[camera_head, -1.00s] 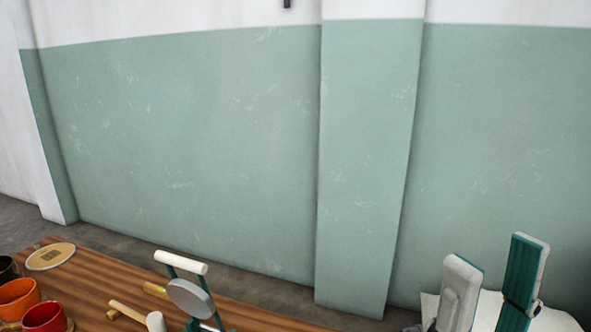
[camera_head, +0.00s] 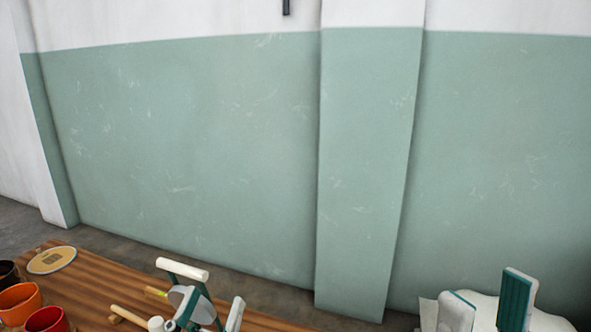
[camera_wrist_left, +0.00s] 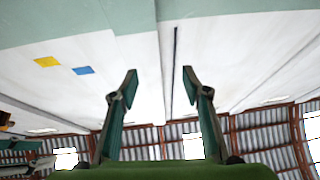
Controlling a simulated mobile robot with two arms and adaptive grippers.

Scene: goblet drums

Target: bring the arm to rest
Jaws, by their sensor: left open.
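My left gripper (camera_head: 208,292), white and dark green, is at the bottom of the head view, in front of the wooden table. Its fingers are apart. In the left wrist view its two green fingers (camera_wrist_left: 160,88) stand wide apart with nothing between them, facing the wall and roof. My right gripper (camera_head: 487,308) is at the bottom right of the head view. Its two white and green fingers are apart, with no object seen between them. Both arms are mostly below the picture.
The wooden table (camera_head: 95,285) holds an orange cup (camera_head: 18,303), a red cup (camera_head: 46,321), a dark cup (camera_head: 8,272), a round tan disc (camera_head: 52,260) and a mallet-like stick (camera_head: 130,315). A green and white wall (camera_head: 190,150) stands behind, with clear floor before it.

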